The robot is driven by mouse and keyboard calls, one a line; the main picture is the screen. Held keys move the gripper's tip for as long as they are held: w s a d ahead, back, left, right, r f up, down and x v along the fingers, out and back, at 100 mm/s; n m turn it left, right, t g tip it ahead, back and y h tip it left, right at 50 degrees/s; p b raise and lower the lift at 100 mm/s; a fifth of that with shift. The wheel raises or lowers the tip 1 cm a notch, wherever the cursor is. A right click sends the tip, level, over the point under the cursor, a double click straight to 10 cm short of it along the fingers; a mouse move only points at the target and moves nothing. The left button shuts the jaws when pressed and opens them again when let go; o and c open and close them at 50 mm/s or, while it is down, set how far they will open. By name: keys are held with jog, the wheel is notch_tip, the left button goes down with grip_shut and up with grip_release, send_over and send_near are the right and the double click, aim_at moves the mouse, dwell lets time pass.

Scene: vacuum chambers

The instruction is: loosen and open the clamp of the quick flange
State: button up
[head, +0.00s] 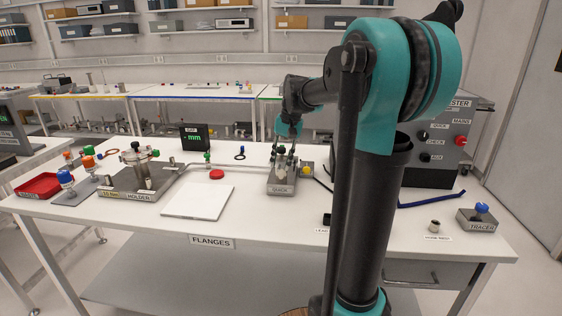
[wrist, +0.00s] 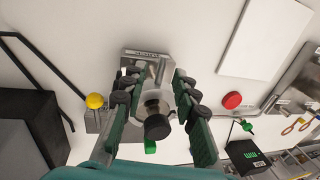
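The quick flange stands on a metal block labelled QUICK (head: 282,189), on the white bench in the head view. In the wrist view the block's plate (wrist: 135,57) shows behind the fingers. A silver flange part (wrist: 150,106) and a black knob (wrist: 157,127) lie between the fingers. My gripper (head: 288,152) points down over the block; in the wrist view (wrist: 155,82) its two fingers are spread, one on each side of the flange. I cannot tell whether either finger touches it. The clamp's details are partly hidden by the fingers.
A yellow ball-topped part (head: 306,171) is close beside the block. A red disc (head: 216,174) and a white board (head: 198,201) lie to the left, with the holder (head: 135,186) beyond. A dark tester box (head: 437,145) and a tracer block (head: 480,220) stand at right.

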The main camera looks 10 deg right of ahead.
jog(key=shift+c, duration=0.2)
grip_shut()
jog(key=shift+a, duration=0.1)
jog(key=w+a+m+h, duration=0.1)
jog(key=a+m, duration=0.3)
jog(key=m, duration=0.6)
jog(key=w+a+m+t+h, duration=0.1)
jog(key=w+a+m+h, duration=0.1)
jog(key=a+m, duration=0.3)
jog(key=shift+w+a+m, duration=0.2)
jog(key=shift+w+m, duration=0.55)
jog(key=shift+m, duration=1.65)
